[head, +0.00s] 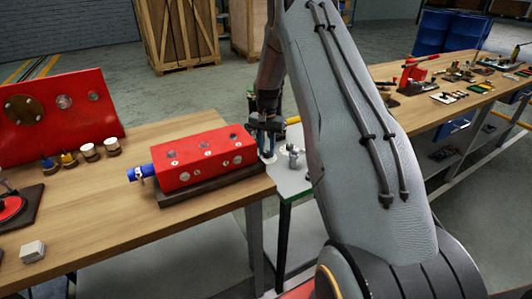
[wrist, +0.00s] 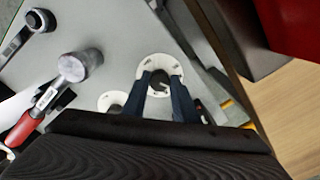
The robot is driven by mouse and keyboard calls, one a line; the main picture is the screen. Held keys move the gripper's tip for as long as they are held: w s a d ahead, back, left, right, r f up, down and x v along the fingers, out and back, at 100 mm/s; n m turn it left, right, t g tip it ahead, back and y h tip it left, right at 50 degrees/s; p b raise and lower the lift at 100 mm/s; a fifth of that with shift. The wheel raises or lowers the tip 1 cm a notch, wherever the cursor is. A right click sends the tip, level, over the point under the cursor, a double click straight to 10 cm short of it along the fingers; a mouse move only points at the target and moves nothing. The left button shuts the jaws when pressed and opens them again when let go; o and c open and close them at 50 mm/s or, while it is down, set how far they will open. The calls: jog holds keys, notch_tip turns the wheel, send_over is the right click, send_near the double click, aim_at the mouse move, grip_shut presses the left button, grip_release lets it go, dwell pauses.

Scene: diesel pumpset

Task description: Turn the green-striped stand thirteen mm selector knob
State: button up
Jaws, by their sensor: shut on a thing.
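The small grey-topped stand (head: 293,183) stands beside the wooden bench, with a green line along its edge. My gripper (head: 268,133) reaches down over it, and its tips are hard to make out in the head view. In the wrist view my gripper's two dark blue fingers (wrist: 162,82) are at a white round dial (wrist: 160,63) on the stand top. They are shut on the small selector knob (wrist: 158,87) at its middle, which is mostly hidden between them. I cannot read a size mark. A second white dial (wrist: 112,99) sits to the left.
A grey cylindrical-headed tool (wrist: 78,66), a ring-ended tool (wrist: 40,21) and a red handle (wrist: 24,129) lie left of the fingers. A red block (head: 205,158) stands on the wooden bench (head: 130,185) beside the stand. A second bench (head: 425,112) is at the right.

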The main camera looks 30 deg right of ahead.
aim_at(267, 153)
jog(key=n+b, duration=0.2)
jog(key=n, duration=0.4)
jog(key=shift+d, duration=0.1)
jog(key=n+b, duration=0.1)
jog(key=n, duration=0.5)
dwell(0.4)
jog(key=o, duration=1)
jog(key=shift+o, duration=0.2)
jog(key=shift+r, duration=0.1)
notch_tip(267, 153, up, 8)
jog(key=shift+f+b, duration=0.15)
jog(key=shift+b, duration=0.8)
jog(key=shift+s, duration=0.1)
